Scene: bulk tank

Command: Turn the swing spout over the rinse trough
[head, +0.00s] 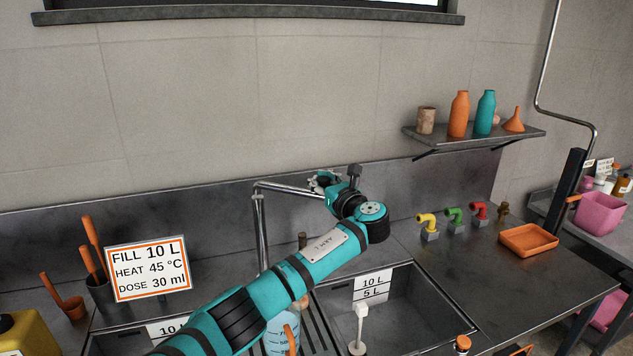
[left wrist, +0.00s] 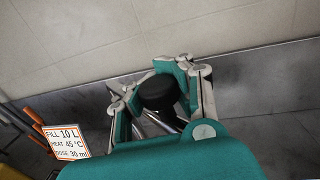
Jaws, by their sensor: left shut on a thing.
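The chrome swing spout (head: 288,189) rises from a post behind the sinks, and its upper arm runs right to my left gripper (head: 326,181). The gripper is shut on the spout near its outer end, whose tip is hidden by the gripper. In the left wrist view, a black round knob (left wrist: 157,92) sits between the fingers, with chrome pipe (left wrist: 160,122) below it. A sink basin (head: 395,310) with 10 L and 5 L labels lies at right. Another basin at lower left is mostly hidden by my arm. I cannot tell which is the rinse trough. My right gripper is not in view.
A sign (head: 147,268) and orange-handled tools stand at left. Yellow, green and red taps (head: 453,215) and an orange tray (head: 528,240) are on the right counter. A shelf (head: 470,137) with bottles hangs above. A blue-tinted jug (head: 283,332) stands between the basins.

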